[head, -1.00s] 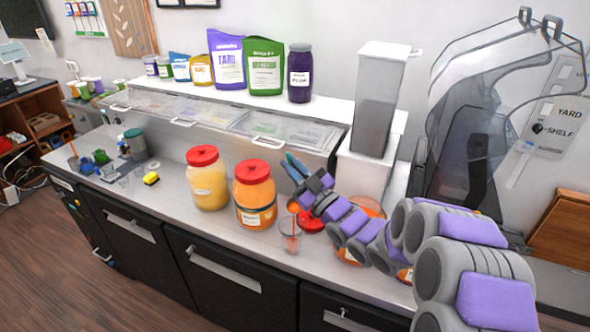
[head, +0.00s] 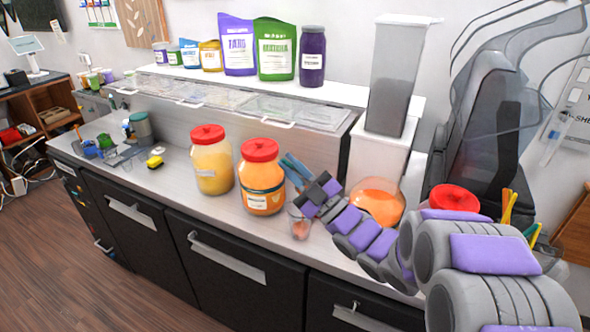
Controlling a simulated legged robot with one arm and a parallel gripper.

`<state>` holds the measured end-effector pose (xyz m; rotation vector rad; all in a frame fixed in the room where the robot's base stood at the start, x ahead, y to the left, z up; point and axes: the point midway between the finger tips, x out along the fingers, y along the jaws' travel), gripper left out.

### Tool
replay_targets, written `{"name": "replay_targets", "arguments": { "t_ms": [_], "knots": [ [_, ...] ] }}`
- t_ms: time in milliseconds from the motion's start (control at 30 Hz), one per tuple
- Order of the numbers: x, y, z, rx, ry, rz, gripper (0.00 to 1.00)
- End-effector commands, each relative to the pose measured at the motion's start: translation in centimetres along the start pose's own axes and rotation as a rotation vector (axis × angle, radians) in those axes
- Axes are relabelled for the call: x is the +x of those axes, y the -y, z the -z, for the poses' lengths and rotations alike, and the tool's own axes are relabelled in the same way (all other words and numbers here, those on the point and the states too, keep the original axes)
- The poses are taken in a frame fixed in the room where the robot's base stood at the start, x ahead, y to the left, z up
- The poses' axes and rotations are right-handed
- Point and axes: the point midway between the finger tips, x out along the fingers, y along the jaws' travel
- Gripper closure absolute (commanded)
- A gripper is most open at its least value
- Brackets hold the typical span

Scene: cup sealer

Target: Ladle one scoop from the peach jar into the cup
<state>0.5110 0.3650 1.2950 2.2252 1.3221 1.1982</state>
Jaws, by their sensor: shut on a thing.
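My gripper (head: 297,171) is over the counter near the clear cup (head: 300,224), its blue-grey fingers pointing up and left. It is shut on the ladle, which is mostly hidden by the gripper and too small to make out. The cup stands upright just below my gripper, with some orange-pink content low in it. An open, rounded clear jar with orange content (head: 378,200) stands to the right, partly behind my arm. Its label is hidden, so I cannot read whether it is peach.
A yellow jar (head: 213,165) and an orange jar (head: 262,180), both red-lidded, stand left of the cup. Another red lid (head: 454,198) shows behind my arm. A dispenser (head: 393,85) stands behind the open jar. The counter's left stretch holds a yellow sponge (head: 155,161).

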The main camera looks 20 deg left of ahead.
Motion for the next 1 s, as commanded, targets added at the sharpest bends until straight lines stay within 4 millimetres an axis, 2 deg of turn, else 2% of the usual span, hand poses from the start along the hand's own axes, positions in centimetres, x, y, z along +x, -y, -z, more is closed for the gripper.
{"name": "replay_targets", "arguments": {
  "t_ms": [400,1000],
  "knots": [
    [-2.3,3.2,-0.1,-0.115,-0.076,0.018,1.00],
    [-4.8,6.9,0.4,-0.275,-0.191,0.039,1.00]
  ]
}}
